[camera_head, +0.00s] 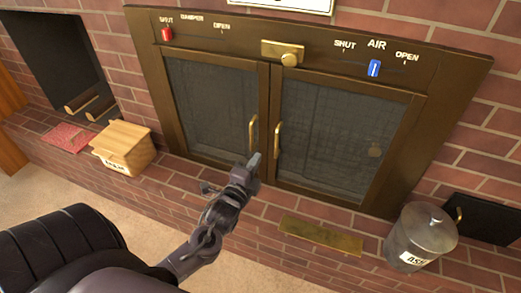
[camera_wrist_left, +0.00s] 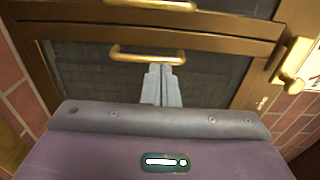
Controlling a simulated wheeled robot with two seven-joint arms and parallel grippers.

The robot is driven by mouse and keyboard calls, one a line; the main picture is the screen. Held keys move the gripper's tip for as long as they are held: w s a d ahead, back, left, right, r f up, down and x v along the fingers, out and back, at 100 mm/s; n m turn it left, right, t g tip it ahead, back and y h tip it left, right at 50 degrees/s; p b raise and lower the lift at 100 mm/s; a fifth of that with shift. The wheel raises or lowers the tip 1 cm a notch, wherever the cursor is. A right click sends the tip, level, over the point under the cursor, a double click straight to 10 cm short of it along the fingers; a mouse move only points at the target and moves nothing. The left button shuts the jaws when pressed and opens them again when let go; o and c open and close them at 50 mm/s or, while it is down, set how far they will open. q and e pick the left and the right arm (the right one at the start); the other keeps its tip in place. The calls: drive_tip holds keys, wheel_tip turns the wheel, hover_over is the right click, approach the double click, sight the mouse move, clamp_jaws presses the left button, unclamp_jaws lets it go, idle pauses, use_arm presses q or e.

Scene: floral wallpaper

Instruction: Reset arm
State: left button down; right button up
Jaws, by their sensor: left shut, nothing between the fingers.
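My left gripper (camera_head: 254,163) is in front of the lower middle of the closed two-door fireplace front, near the left door's brass handle (camera_head: 252,132). In the left wrist view its fingers (camera_wrist_left: 162,84) are together, with nothing between them. Their tips show just below a brass handle (camera_wrist_left: 152,53) in that view; I cannot tell whether they touch it. The right door's handle (camera_head: 278,140) stands close by. My right gripper is in neither view.
A red damper slider (camera_head: 167,34) sits at SHUT and a blue air slider (camera_head: 374,68) sits between SHUT and OPEN. A brass latch (camera_head: 283,53) is above the doors. A wooden box (camera_head: 123,147) stands left, a metal ash bin (camera_head: 420,236) right. Carpeted floor (camera_head: 38,190) shows at left.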

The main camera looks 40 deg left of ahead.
use_arm(q)
drive_tip(key=shift+s+d, duration=0.15)
drive_tip(key=shift+s, duration=0.45)
drive_tip(key=shift+s+d, duration=0.15)
drive_tip(key=shift+s, duration=0.4)
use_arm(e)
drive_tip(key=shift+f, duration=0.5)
